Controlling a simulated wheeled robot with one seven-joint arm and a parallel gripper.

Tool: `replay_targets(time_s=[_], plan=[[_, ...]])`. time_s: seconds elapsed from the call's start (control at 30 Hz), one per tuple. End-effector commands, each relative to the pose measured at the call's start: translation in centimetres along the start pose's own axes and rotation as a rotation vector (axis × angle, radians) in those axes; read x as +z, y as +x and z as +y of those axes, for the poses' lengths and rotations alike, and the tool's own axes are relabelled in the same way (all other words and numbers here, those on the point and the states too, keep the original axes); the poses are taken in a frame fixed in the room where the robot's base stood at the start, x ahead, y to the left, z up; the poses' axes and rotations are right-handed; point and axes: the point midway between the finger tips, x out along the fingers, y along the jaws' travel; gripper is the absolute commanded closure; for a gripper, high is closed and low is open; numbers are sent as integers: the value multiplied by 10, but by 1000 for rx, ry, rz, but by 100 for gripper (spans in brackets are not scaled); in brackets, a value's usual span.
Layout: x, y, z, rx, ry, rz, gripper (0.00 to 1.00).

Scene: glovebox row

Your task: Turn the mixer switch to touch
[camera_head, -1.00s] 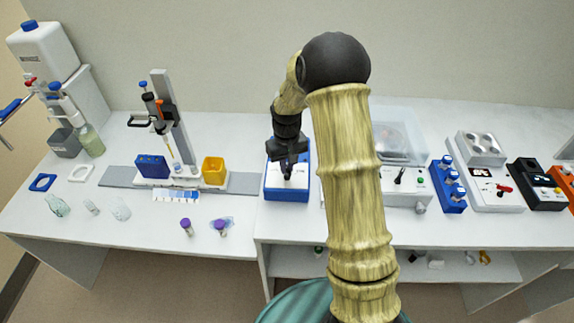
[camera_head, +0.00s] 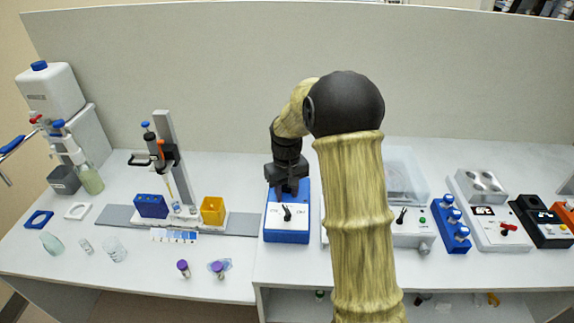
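The mixer (camera_head: 287,226) is a blue box with a white top panel on the bench, left of my arm. Its black switch (camera_head: 287,213) stands on the white panel, with small markings either side too small to read. My gripper (camera_head: 287,190) is over the back part of the mixer, behind the switch in the picture, and looks apart from it. My gripper points down; its fingers are dark and small, and I cannot tell whether they are open or shut. My arm hides the bench just right of the mixer.
A white device (camera_head: 411,229) with a black knob and clear cover stands to the right, partly behind my arm. A pipette stand (camera_head: 170,150) and yellow box (camera_head: 212,210) are to the left. Purple-capped tubes (camera_head: 183,268) stand near the front edge. A wall (camera_head: 230,80) rises behind.

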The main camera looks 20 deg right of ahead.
Motion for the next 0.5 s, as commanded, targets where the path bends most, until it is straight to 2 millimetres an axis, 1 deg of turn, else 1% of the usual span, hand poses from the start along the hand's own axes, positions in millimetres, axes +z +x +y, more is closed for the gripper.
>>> replay_targets(time_s=[0.03, 0.3, 0.5], plan=[[-1, -10, 0, 1, 0, 6, 67], [-1, -64, 0, 1, 0, 6, 67], [-1, -100, 0, 0, 0, 4, 67]])
